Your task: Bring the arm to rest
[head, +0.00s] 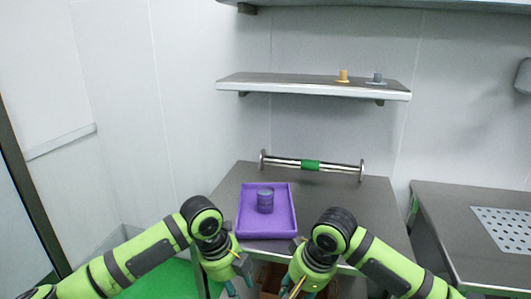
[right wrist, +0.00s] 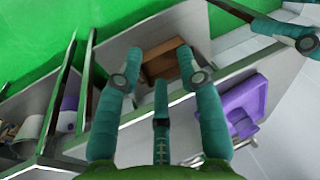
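My left gripper (head: 241,288) hangs in front of the table's front edge, at the bottom of the head view. Its teal fingers are spread and hold nothing visible. My right gripper (head: 299,289) hangs just to its right, also below the table edge. In the right wrist view, the teal fingers of my right gripper (right wrist: 158,72) are spread apart with nothing between them. Both arms come in low from the sides, with the grippers pointing down.
A purple tray (head: 250,229) holding a dark cup (head: 265,202) lies on the grey table (head: 356,196). A rail with a green grip (head: 310,165) stands behind. The wall shelf (head: 290,87) holds a yellow cup (head: 343,75) and a grey-blue cup (head: 377,77). A brown box (right wrist: 163,64) is below.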

